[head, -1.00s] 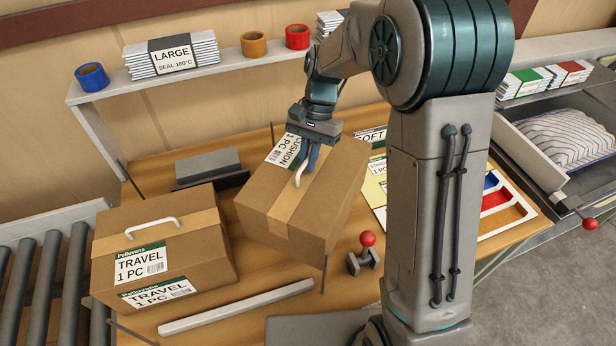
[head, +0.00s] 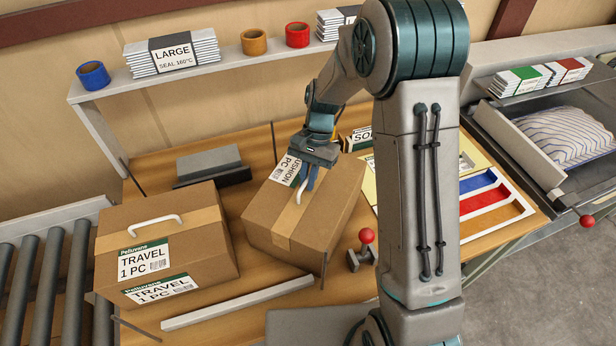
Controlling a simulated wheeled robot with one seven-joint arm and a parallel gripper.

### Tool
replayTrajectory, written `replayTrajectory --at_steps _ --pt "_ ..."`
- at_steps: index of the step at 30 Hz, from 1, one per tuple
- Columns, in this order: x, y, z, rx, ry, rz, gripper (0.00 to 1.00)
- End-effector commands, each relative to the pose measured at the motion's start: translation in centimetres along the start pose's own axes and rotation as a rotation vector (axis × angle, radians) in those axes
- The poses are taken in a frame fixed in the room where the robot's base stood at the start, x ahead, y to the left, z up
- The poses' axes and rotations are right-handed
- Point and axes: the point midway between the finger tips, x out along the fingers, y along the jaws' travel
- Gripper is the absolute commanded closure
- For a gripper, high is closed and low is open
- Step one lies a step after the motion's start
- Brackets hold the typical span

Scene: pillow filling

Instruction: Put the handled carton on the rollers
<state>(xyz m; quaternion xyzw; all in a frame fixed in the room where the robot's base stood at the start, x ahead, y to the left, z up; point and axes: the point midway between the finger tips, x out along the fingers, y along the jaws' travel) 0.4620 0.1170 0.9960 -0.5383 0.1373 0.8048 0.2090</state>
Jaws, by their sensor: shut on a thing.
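The carton labelled CUSHION 1 PC (head: 270,213) is brown with tan tape and a white handle on top. My gripper (head: 307,182) is shut on that handle from above; its fingers hide part of it. The carton sits turned at an angle over the middle of the table, and I cannot tell whether its base touches the tabletop. A second carton, labelled TRAVEL 1 PC (head: 205,262), has a free white handle and stands at the left. The rollers (head: 42,290) run along the far left, beyond the TRAVEL carton.
The TRAVEL carton stands between the held carton and the rollers. A white bar (head: 237,303) lies in front. A red-knobbed lever (head: 364,250) is close to the held carton's right side. A grey block (head: 208,162) stands behind. A shelf with tape rolls (head: 92,75) is at the back.

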Motion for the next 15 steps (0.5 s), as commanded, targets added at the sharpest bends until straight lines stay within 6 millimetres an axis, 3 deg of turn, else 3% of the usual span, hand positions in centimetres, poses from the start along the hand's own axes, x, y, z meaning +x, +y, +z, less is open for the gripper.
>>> replayTrajectory --at_steps 1,3,15 --pt "0.20 0.00 -0.08 0.000 0.000 0.000 0.89" --pt "0.11 0.00 -0.04 0.000 0.000 0.000 0.70" --pt "-0.55 -0.04 -0.01 0.000 0.002 -0.002 0.70"
